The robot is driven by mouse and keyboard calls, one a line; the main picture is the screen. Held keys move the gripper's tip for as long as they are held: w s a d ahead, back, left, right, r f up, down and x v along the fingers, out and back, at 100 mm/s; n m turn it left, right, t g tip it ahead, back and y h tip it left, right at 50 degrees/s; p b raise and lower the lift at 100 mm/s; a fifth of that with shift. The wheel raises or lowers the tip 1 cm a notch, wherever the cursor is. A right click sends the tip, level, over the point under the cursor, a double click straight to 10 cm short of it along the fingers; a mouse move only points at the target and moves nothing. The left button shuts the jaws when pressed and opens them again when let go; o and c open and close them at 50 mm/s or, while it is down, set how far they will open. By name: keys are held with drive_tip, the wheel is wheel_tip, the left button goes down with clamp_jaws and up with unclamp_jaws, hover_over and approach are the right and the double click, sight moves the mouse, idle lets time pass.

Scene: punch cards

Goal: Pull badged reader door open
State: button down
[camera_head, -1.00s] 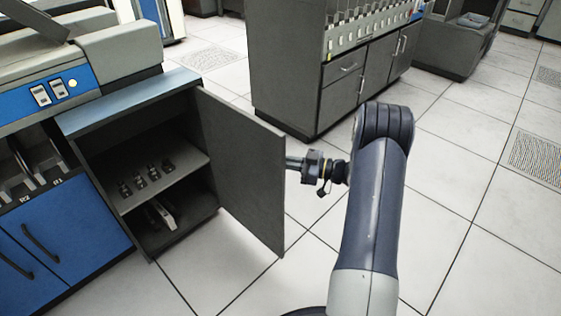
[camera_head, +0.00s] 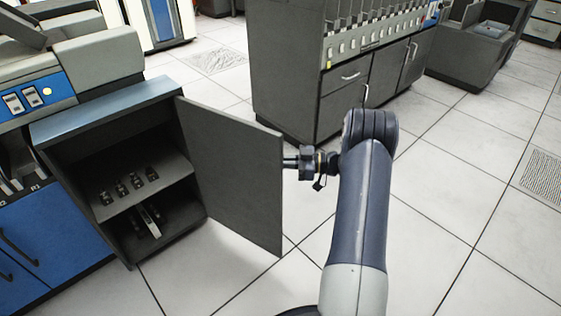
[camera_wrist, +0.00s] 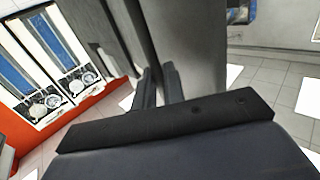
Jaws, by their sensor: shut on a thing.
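The reader door (camera_head: 232,168) is a dark grey panel standing wide open, hinged at the right side of the cabinet (camera_head: 115,109). Its outer face and any badge or handle are turned away in the head view. My gripper (camera_head: 288,163) reaches the door's free edge from the right, its fingertips partly hidden behind that edge. In the wrist view my gripper's two fingers (camera_wrist: 158,86) point at a grey panel, close together. What they grip is too hidden to make out, but they appear shut on part of the door.
Inside the cabinet, a shelf (camera_head: 150,190) holds several small dark metal parts, with another item below. A grey card machine (camera_head: 345,75) stands behind the door and my arm. Tiled floor is clear at right and front.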

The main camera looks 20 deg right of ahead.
drive_tip(key=shift+w+a+r, duration=0.15)
drive_tip(key=shift+a+r, duration=0.05)
drive_tip(key=c, duration=1.7)
unclamp_jaws()
drive_tip(key=shift+a+f, duration=0.1)
drive_tip(key=shift+a, duration=0.05)
drive_tip(key=shift+o, duration=1.1)
drive_tip(key=p+v, duration=0.2)
drive_tip(key=v, duration=0.9)
